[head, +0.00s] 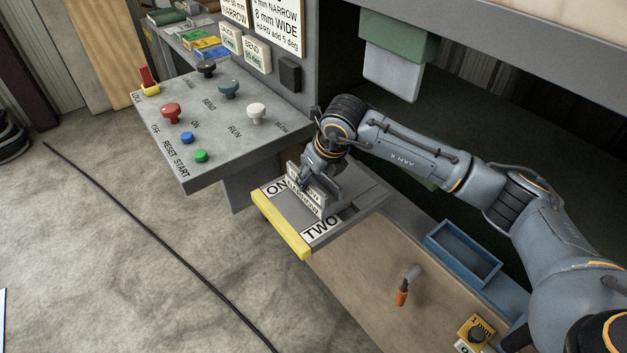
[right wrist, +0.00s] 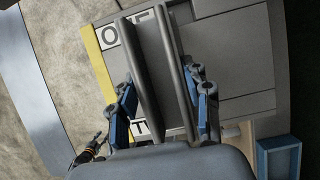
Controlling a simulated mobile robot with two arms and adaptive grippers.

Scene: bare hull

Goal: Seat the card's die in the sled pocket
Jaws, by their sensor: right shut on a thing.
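My right gripper (head: 318,178) is shut on a grey die (head: 306,200) whose pale label reads NARROW. In the right wrist view the die (right wrist: 150,75) is a long grooved grey block between the blue-sided fingers (right wrist: 163,108). The sled (head: 350,217) has a yellow front edge (head: 281,225) and labels ONE (head: 275,189) and TWO (head: 321,231).
A control panel (head: 215,125) with coloured knobs stands left of the sled. Cards (head: 277,22) hang above it, partly cut off. A green and grey press part (head: 393,70) hangs above and behind my right arm. A blue tray (head: 462,253) and orange-handled tool (head: 404,288) lie right.

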